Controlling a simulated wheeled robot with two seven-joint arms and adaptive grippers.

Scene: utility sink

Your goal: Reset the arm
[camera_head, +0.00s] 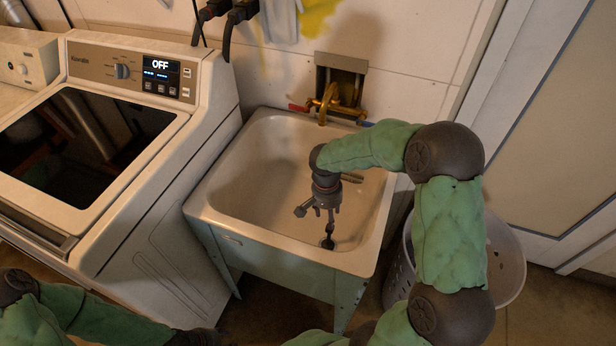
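My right arm comes in from the right with green padded links and dark joints, and reaches over the white utility sink (215,190). My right gripper (326,212) points down inside the basin, above its floor. Its fingers look spread apart, and no held object shows between them. My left arm's green links show only along the bottom left edge, in front of the washer. The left gripper is out of the picture.
A brass faucet (328,102) with red and blue handles is on the wall behind the sink. A white washer (165,140) reading "OFF" stands left. A pale laundry basket (508,262) sits right of the sink, partly behind my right arm. A door (560,130) is at right.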

